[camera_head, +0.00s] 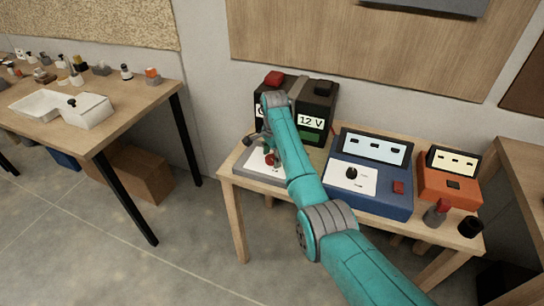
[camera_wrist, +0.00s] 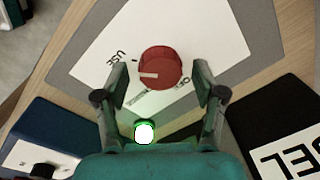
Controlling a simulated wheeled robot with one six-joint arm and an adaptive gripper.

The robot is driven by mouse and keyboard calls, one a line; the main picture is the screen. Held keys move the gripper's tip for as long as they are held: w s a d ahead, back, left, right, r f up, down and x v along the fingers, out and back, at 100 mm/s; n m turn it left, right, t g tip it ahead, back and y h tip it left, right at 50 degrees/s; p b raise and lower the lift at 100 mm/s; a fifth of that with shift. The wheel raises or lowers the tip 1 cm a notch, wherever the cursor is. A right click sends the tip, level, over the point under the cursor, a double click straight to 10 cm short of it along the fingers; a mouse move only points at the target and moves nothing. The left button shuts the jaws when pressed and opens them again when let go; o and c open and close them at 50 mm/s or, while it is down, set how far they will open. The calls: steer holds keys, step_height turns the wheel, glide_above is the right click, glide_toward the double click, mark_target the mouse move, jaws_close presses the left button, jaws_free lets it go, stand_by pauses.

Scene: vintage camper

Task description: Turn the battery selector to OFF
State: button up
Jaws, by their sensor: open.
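The battery selector is a red round knob (camera_wrist: 158,66) on a white plate (camera_wrist: 90,45) with a grey surround. Its white pointer bar points left in the wrist view, between the "USE" label at upper left and a label at lower left that I cannot read. My gripper (camera_wrist: 161,72) is open, with one finger on each side of the knob and visible gaps between. In the head view the red knob (camera_head: 270,160) is partly hidden by my arm, at the left end of the table.
A lit green indicator (camera_wrist: 145,132) sits near the knob. A black box marked "12 V" (camera_head: 311,121) stands behind the panel. A blue console (camera_head: 380,197) and an orange unit (camera_head: 435,190) stand to the right. A separate workbench (camera_head: 130,118) is at left.

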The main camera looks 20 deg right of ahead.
steer(key=c, duration=1.1)
steer(key=shift+c, duration=0.2)
